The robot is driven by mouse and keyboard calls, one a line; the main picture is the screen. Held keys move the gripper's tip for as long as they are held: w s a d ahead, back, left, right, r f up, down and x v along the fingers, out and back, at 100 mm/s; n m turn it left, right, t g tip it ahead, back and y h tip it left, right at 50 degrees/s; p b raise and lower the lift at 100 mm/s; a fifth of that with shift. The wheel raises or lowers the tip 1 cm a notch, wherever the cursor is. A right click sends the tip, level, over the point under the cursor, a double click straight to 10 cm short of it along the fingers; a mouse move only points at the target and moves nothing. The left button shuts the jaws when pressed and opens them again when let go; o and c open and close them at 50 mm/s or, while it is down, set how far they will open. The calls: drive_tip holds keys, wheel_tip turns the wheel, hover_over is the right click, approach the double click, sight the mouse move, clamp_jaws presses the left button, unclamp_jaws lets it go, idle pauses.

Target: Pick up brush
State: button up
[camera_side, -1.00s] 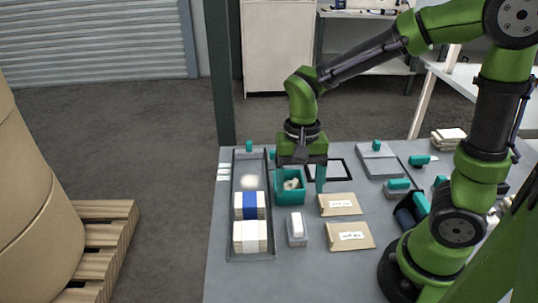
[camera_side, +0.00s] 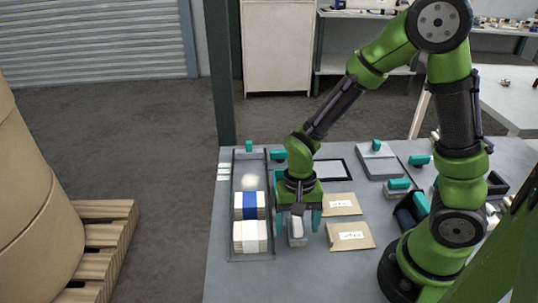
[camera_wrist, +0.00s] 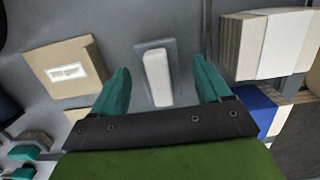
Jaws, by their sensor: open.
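A small grey block with a white bar on top, which looks like the brush (camera_side: 297,232), lies on the grey table. In the wrist view the brush (camera_wrist: 157,76) lies lengthwise between the two teal fingers, with a gap on each side. My gripper (camera_side: 298,222) is open and points down over it. The fingers (camera_wrist: 161,68) hold nothing. In the side view the gripper partly hides the brush, and contact with the table cannot be told.
A long dark tray (camera_side: 231,222) with banded paper stacks stands to the left. Two kraft envelopes (camera_side: 341,204) (camera_side: 349,237) lie to the right. The table in front is clear.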

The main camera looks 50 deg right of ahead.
sight(297, 221)
drive_tip(key=c, duration=1.2)
drive_tip(key=shift+r, duration=0.15)
wheel_tip(297, 221, up, 10)
drive_tip(key=shift+f, duration=0.1)
